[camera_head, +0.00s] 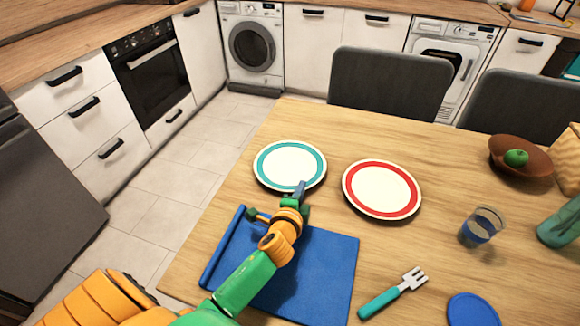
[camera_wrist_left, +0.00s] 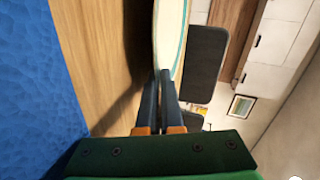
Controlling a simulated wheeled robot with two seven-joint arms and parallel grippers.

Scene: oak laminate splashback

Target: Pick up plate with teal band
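The plate with the teal band (camera_head: 285,160) is white with a teal ring and is near the far left part of the table. My left gripper (camera_head: 300,187) is at its near rim, a little right of its middle. In the left wrist view the plate (camera_wrist_left: 171,40) shows nearly edge-on, and its rim runs down between the tips of my left gripper (camera_wrist_left: 164,80). The fingers are close together on the rim. A dark shadow lies on the table beside the plate; I cannot tell how far the plate is off the table. My right gripper is not in view.
A plate with a red band (camera_head: 382,189) is close on the right. A glass (camera_head: 481,226), a fork (camera_head: 394,293) and a brown bowl (camera_head: 520,160) with a green apple are further right. Chairs (camera_head: 390,83) stand behind.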

